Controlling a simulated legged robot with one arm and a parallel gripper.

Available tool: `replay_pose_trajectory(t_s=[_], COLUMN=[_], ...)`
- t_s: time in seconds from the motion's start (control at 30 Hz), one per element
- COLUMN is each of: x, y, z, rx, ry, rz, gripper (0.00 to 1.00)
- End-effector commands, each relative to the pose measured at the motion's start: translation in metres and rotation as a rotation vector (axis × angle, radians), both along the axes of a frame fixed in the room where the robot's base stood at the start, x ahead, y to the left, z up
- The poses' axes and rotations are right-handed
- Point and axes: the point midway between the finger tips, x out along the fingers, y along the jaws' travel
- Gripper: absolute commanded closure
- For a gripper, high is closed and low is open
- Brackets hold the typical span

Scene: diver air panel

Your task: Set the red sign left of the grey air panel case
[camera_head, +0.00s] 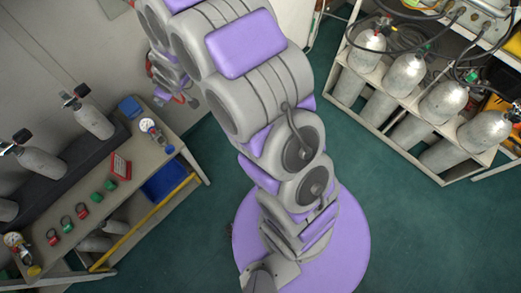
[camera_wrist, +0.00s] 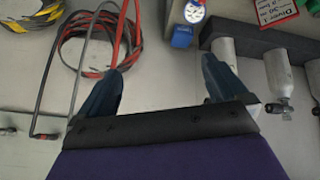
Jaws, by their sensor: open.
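The red sign (camera_head: 121,166) stands on the bench at the left of the head view, by the green and red rings. In the wrist view the red sign (camera_wrist: 276,9), with white lettering, is partly cut off at the top right. In the wrist view my gripper (camera_wrist: 161,85) is open, with its blue fingers apart and nothing visible between them. The sign is beyond and right of the fingers. A grey case with fittings and hoses, seemingly the air panel case (camera_head: 487,17), is cut off at the top right of the head view, above the cylinder rack.
A gauge (camera_head: 150,127) and blue box (camera_head: 130,107) stand near the sign. Coiled hoses (camera_wrist: 70,45) are beside the left finger. Green floor (camera_head: 390,215) is open between bench and rack (camera_head: 400,95).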

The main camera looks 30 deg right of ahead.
Motion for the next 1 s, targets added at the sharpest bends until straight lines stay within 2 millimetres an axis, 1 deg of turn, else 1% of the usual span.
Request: replay_pose_trajectory(t_s=[0.03, 0.17, 0.2, 0.27, 0.3, 0.37, 0.4, 0.47, 0.5, 0.57, 0.6, 0.67, 0.7, 0.77, 0.8, 0.9, 1.0], x=[-0.011, -0.050, -0.064, -0.085, -0.099, -0.122, -0.139, -0.165, -0.182, -0.208, -0.227, -0.254, -0.272, -0.300, -0.318, -0.358, -0.387], y=[-0.012, -0.039, -0.047, -0.058, -0.064, -0.074, -0.079, -0.086, -0.090, -0.095, -0.097, -0.100, -0.101, -0.102, -0.102, -0.100, -0.098], z=[0.017, 0.045, 0.054, 0.067, 0.076, 0.088, 0.095, 0.105, 0.112, 0.122, 0.128, 0.137, 0.142, 0.150, 0.154, 0.162, 0.168], rx=[-0.014, -0.049, -0.057, -0.068, -0.072, -0.078, -0.081, -0.085, -0.085, -0.084, -0.083, -0.079, -0.075, -0.068, -0.065, -0.054, -0.045], ry=[0.023, 0.117, 0.146, 0.189, 0.215, 0.260, 0.293, 0.340, 0.370, 0.415, 0.450, 0.495, 0.528, 0.574, 0.608, 0.677, 0.727], rz=[-0.033, -0.119, -0.145, -0.183, -0.211, -0.249, -0.274, -0.309, -0.333, -0.367, -0.389, -0.420, -0.440, -0.468, -0.484, -0.515, -0.537], gripper=[0.00, 0.00, 0.00, 0.00, 0.00, 0.00, 0.00, 0.00, 0.00, 0.00, 0.00, 0.00, 0.00, 0.00, 0.00, 0.00, 0.00])
